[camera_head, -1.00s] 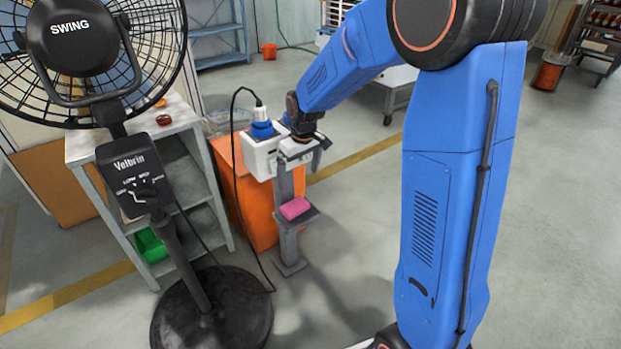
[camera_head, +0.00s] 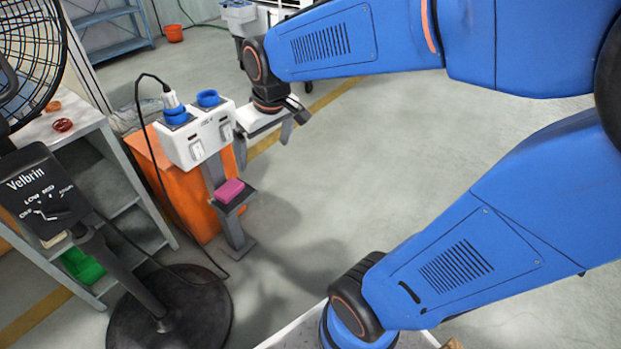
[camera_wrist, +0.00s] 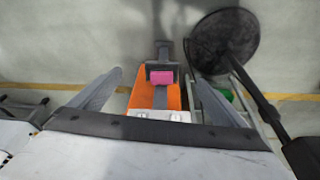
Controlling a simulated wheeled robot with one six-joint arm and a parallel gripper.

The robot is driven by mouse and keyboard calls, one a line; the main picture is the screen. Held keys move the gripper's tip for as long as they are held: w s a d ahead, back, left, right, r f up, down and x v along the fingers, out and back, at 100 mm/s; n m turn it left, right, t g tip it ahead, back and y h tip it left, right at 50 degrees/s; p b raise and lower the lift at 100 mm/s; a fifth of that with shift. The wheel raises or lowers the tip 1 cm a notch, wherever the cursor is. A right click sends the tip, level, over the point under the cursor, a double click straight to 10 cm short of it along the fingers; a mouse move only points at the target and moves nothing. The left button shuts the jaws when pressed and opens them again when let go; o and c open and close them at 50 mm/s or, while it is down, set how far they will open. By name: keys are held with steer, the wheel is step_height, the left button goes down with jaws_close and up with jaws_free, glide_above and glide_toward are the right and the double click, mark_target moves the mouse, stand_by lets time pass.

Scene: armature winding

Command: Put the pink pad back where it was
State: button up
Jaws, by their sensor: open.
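The pink pad (camera_head: 230,190) lies on a small dark shelf (camera_head: 243,201) on a grey post below a white socket box (camera_head: 196,135). The pad also shows in the wrist view (camera_wrist: 162,78), at the middle between the fingers but farther off. My gripper (camera_head: 263,139) is open and empty. It hangs to the right of the socket box and above the pad, apart from the pad. In the wrist view its two fingers (camera_wrist: 155,98) are spread wide.
An orange cabinet (camera_head: 184,189) stands behind the post. A fan on a round black base (camera_head: 192,310) and a grey shelf unit (camera_head: 126,183) stand at the left, with a black cable hanging between. The floor (camera_head: 350,180) right of the post is clear.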

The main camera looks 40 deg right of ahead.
steer(key=s+d+m+t, duration=0.1)
steer(key=s+d+m, duration=0.1)
steer(key=s, duration=1.4)
steer(key=shift+d+r, duration=0.2)
steer(key=shift+r, duration=0.2)
